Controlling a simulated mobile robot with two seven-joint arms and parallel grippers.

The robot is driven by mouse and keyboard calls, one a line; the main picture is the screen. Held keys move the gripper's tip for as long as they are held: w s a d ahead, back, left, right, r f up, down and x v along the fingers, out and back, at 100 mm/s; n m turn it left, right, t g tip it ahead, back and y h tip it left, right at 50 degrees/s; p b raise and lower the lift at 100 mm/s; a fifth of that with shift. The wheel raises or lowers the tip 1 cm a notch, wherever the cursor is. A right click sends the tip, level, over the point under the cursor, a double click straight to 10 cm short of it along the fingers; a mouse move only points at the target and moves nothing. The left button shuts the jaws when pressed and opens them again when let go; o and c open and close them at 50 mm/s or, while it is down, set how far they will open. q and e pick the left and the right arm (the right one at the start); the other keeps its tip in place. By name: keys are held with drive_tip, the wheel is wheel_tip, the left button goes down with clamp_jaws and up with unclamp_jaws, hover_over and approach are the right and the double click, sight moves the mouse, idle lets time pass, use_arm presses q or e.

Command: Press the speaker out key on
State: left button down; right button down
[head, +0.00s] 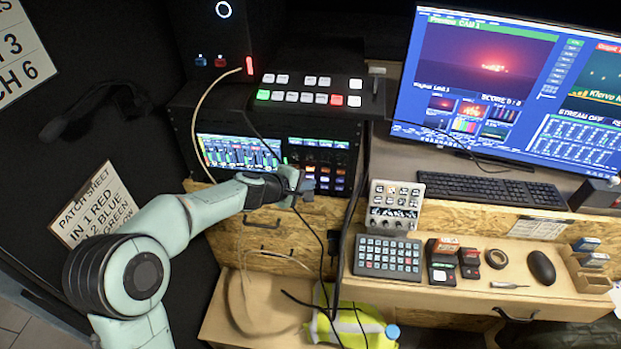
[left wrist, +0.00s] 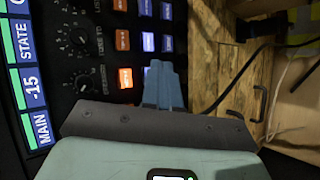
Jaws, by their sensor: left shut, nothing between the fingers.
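A rack panel with lit keys (head: 322,158) sits at the right end of the audio rack, below the switcher. In the left wrist view its keys glow orange (left wrist: 122,40) and violet-blue (left wrist: 148,42), beside several black knobs (left wrist: 80,38). Their labels are too small to read, so I cannot tell which one is speaker out. My left gripper (head: 301,184) is at the lower part of this panel. In the left wrist view its blue-grey fingers (left wrist: 162,84) are shut and empty, over the key rows, hiding what lies behind them. Contact cannot be told. My right gripper is out of view.
A mixer screen (head: 238,152) is left of the keys. A video switcher (head: 310,90) sits above. Cables (head: 318,232) hang just right of my left gripper. A desk with a keypad (head: 388,258) and keyboard (head: 490,190) stands to the right.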

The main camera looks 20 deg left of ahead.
use_arm(q)
drive_tip(key=shift+s+d+b, duration=0.15)
drive_tip(key=shift+s+b, duration=0.15)
drive_tip(key=shift+s, duration=0.3)
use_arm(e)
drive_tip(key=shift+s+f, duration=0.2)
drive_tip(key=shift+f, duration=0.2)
